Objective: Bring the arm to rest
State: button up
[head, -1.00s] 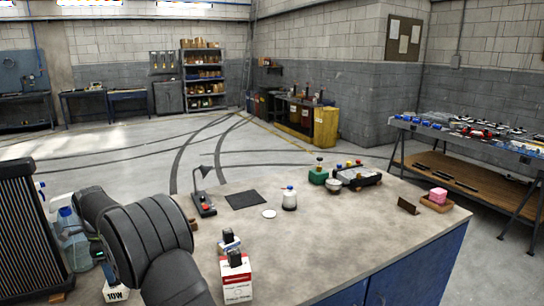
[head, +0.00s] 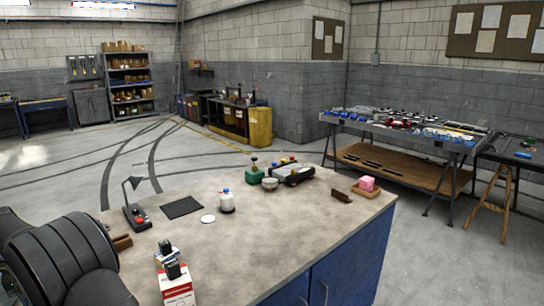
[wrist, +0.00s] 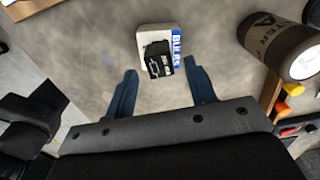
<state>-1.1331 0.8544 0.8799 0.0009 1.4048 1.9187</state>
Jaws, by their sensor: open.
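My gripper (wrist: 161,68) is open in the wrist view, its two dark blue fingers spread apart. A small white and blue box (wrist: 170,33) with a black piece (wrist: 158,58) on it shows beyond and between the fingertips. I see nothing held. In the head view my black arm links fill the lower left, and the gripper itself is out of sight. The blue and white box (head: 160,259) stands on the bench (head: 270,230) near the arm, with a red and white box (head: 178,287) in front of it.
A small lamp (head: 134,200), black mat (head: 182,207), white disc (head: 208,219) and white bottle (head: 227,202) stand farther back on the bench. A brown can (wrist: 275,42) is at the wrist view's right. The bench's middle and right front are clear.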

notch_tip(320, 180, down, 3)
jog(key=shift+r, duration=0.1)
notch_tip(320, 180, up, 12)
notch_tip(320, 180, down, 12)
jog(key=shift+f, duration=0.1)
notch_tip(320, 180, up, 4)
jog(key=shift+f, duration=0.1)
jog(key=w+d+r, duration=0.6)
jog(key=d+r, duration=0.1)
jog(key=d, duration=0.3)
jog(key=d+f, duration=0.5)
jog(key=d, duration=0.8)
jog(key=s+a+f, duration=0.1)
jog(key=a+f, duration=0.1)
jog(key=a, duration=0.1)
jog(key=s+a+f, duration=0.2)
jog(key=a, duration=0.1)
jog(key=s+a+f, duration=0.1)
jog(key=a+f, duration=0.1)
jog(key=a, duration=0.1)
jog(key=shift+s+a+f, duration=0.15)
jog(key=shift+a+f, duration=0.1)
jog(key=shift+a, duration=0.1)
jog(key=shift+s+a+f, duration=0.15)
jog(key=shift+a+f, duration=0.1)
jog(key=shift+f, duration=0.45)
